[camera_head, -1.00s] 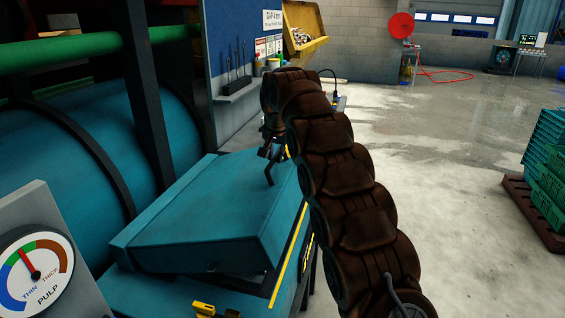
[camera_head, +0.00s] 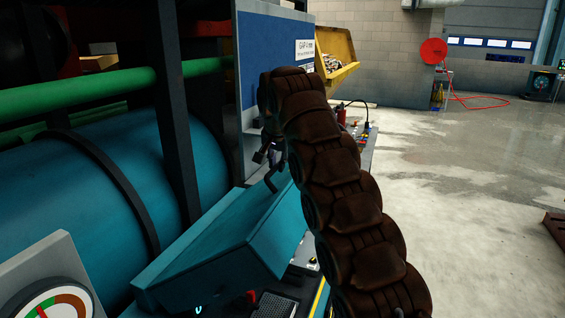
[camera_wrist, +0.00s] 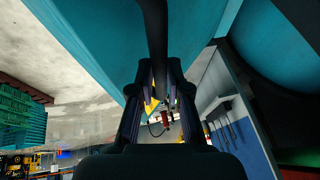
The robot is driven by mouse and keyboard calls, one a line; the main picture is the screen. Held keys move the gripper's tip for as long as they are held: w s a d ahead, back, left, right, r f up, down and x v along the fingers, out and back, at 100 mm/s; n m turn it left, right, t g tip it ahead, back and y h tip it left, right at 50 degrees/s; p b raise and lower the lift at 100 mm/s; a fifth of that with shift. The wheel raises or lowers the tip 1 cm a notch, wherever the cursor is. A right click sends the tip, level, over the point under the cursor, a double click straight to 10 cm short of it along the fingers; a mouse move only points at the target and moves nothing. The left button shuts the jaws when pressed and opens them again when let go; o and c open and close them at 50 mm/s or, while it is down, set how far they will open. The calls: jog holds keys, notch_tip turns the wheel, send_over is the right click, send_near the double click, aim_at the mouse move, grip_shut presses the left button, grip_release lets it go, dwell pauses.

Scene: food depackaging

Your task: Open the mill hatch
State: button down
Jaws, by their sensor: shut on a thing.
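The mill hatch (camera_head: 225,230) is a teal lid on the mill in the head view. It stands tilted up, with an open gap below its near edge and a dark grille (camera_head: 275,306) showing inside. My gripper (camera_head: 268,160) is at the lid's far right side, partly hidden by my arm. It is shut on the dark hatch handle (camera_head: 275,180). In the wrist view, my gripper's fingers (camera_wrist: 154,80) sit on both sides of the dark handle bar (camera_wrist: 153,30), with the teal lid beside it. The exact finger contact is hard to see.
The big teal drum (camera_head: 90,205) and a green pipe (camera_head: 75,100) are at left. A pulp gauge (camera_head: 48,305) is at lower left. A blue panel (camera_head: 275,50) and a yellow bin (camera_head: 335,55) stand behind.

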jog(key=shift+s+a+f, duration=0.1)
jog(key=shift+a+f, duration=0.4)
jog(key=c, duration=1.5)
grip_release()
jog(key=shift+o, duration=0.8)
jog(key=shift+w+a+f, duration=0.15)
jog(key=shift+w+a, duration=0.1)
jog(key=shift+a, duration=0.05)
jog(key=shift+o, duration=0.8)
jog(key=shift+d, duration=0.1)
jog(key=shift+o, duration=0.2)
jog(key=shift+d+r, duration=0.3)
jog(key=shift+r, duration=0.1)
jog(key=shift+s+a+r, duration=0.1)
jog(key=shift+s+r, duration=0.15)
jog(key=shift+r, duration=0.1)
jog(key=shift+s+r, duration=0.1)
jog(key=shift+s, duration=0.05)
